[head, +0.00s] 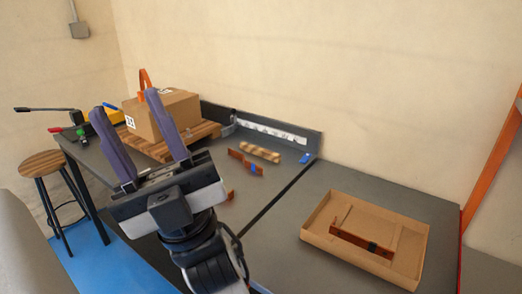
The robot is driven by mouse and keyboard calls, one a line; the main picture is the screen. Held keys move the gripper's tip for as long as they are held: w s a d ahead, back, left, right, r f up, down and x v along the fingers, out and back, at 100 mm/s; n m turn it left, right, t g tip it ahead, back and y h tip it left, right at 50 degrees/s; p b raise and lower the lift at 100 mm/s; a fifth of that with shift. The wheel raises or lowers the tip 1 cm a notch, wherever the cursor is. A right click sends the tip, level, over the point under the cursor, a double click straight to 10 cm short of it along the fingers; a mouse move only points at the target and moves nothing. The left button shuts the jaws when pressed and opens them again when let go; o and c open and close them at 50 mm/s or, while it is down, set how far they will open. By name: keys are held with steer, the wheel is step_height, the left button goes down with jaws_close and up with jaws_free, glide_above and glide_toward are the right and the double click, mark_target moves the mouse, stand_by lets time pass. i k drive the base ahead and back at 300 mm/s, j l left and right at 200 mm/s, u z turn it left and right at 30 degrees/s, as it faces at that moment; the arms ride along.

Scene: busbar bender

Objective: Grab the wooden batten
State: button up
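The wooden batten (260,152) looks like a short, light brown bar with darker bands. It lies on the grey table towards the back, in the middle of the head view. My gripper (124,101) is raised in the left foreground, with its two dark purple fingers spread wide apart and pointing up in the picture. No object shows held between them. In the picture the gripper is left of the batten and apart from it.
Copper-brown bars (245,162) with a blue part lie just in front of the batten. A cardboard box (178,112) on a wooden pallet (208,131) stands to the left. An open cardboard tray (415,245) holds a brown piece at right. A stool (42,165) stands left.

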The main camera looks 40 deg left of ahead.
mark_target(269, 155)
steer(key=k+j+z, duration=0.1)
steer(key=j, duration=0.4)
steer(key=j+z, duration=0.1)
steer(key=j, duration=0.4)
steer(key=k+j, duration=0.1)
steer(key=j, duration=0.35)
steer(key=k+j, duration=0.1)
steer(key=j, duration=0.4)
steer(key=k+j, duration=0.1)
steer(key=j, duration=0.35)
steer(key=k+j, duration=0.1)
steer(key=j, duration=0.35)
steer(key=k+j+z, duration=0.1)
steer(key=j, duration=0.35)
steer(key=k+j, duration=0.1)
steer(key=j, duration=0.35)
steer(key=i, duration=1)
